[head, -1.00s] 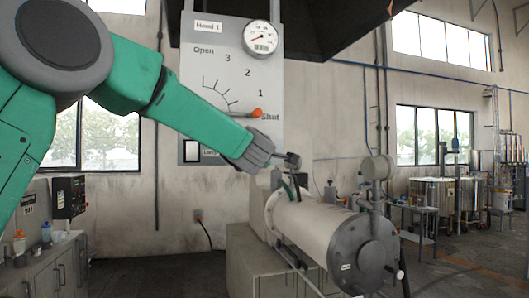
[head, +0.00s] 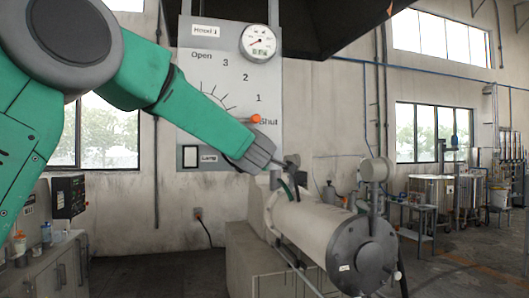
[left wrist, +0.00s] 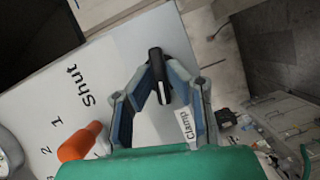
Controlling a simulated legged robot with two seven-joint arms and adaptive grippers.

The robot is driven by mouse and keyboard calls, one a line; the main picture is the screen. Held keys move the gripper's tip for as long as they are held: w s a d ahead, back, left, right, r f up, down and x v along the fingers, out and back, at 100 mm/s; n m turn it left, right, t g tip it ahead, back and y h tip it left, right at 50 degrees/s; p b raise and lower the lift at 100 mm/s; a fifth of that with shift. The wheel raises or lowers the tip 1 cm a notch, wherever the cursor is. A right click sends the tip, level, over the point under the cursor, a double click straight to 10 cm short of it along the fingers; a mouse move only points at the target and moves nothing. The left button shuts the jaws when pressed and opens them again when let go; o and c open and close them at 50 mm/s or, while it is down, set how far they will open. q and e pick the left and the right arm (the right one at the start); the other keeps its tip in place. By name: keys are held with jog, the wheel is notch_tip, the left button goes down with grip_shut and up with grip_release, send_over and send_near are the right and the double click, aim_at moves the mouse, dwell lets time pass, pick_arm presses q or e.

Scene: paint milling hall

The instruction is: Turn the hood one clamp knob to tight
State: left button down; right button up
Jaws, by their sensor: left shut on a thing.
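The clamp knob (left wrist: 157,70) is a black bar with a white line on its side, beside a small "Clamp" label (left wrist: 185,126) in the left wrist view. My left gripper (left wrist: 160,82) is shut on it, with one finger on each side. In the head view my left gripper (head: 288,161) is at the lower right edge of the grey Hood 1 panel (head: 190,110), and I cannot make out the knob there. No tight mark is readable. My right gripper is not in view.
The orange-tipped lever (head: 255,118) points at "Shut" on the panel, close to my left forearm; it also shows in the left wrist view (left wrist: 80,143). A round gauge (head: 259,42) sits at the top. A grey horizontal mill cylinder (head: 315,225) stands just below the gripper.

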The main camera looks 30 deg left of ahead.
pick_arm(q)
jog(key=shift+w+d+m+g+y+p, duration=0.15)
jog(key=shift+m+g+y, duration=0.25)
jog(key=shift+m+g, duration=1.1)
jog(key=shift+s+a+m+g+y+p, duration=0.15)
jog(key=shift+m+g+y, duration=0.4)
jog(key=shift+m, duration=1.75)
jog(key=shift+w+d+m+g+y+p, duration=0.15)
jog(key=shift+m+g+y, duration=0.1)
jog(key=shift+m+g, duration=1.35)
jog(key=shift+r+m+t, duration=0.1)
jog(key=shift+m+t, duration=0.15)
jog(key=shift+m, duration=0.15)
jog(key=c, duration=1.6)
grip_release()
jog(key=shift+w, duration=0.1)
